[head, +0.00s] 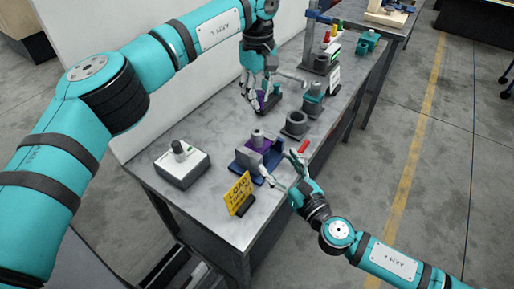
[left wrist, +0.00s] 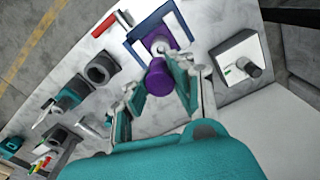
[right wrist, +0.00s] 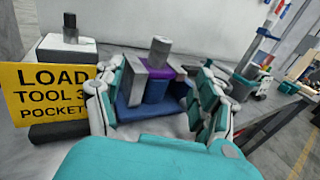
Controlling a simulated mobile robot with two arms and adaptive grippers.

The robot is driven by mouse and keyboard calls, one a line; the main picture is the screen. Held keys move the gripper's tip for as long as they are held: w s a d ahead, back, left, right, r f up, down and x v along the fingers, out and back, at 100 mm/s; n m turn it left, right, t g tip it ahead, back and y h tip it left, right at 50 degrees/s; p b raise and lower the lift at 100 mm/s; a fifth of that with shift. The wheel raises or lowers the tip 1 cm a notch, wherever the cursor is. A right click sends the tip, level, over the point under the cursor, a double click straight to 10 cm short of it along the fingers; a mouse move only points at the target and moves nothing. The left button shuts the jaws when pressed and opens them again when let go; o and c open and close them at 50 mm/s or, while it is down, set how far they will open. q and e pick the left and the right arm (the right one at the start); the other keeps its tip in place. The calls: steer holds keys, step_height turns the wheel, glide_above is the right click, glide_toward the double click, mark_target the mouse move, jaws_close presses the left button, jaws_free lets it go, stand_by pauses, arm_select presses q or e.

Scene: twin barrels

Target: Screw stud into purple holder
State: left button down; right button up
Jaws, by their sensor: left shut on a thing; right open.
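A purple block (right wrist: 170,73) sits in the blue fixture (head: 273,160) on the bench, with a grey cylinder (right wrist: 160,50) standing upright on top. A grey jaw (right wrist: 133,78) stands beside it. My left gripper (head: 257,96) is above the bench, behind the fixture in the head view, shut on a purple cylinder (left wrist: 159,80). In the left wrist view the cylinder partly overlaps the purple block (left wrist: 155,40); its far end is hidden. My right gripper (head: 286,164) is open and empty at the front of the fixture, its fingers at either side in the right wrist view.
A white box with a dark knob (head: 181,163) stands left of the fixture. A yellow sign (head: 239,193) stands at the bench's front. A red piece (head: 303,146), a grey ring-shaped holder (head: 296,124) and a teal-topped holder (head: 314,97) stand to the right.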

mark_target(260, 141)
steer(key=x, duration=1.2)
steer(key=shift+w+a+f, duration=0.1)
jaws_close()
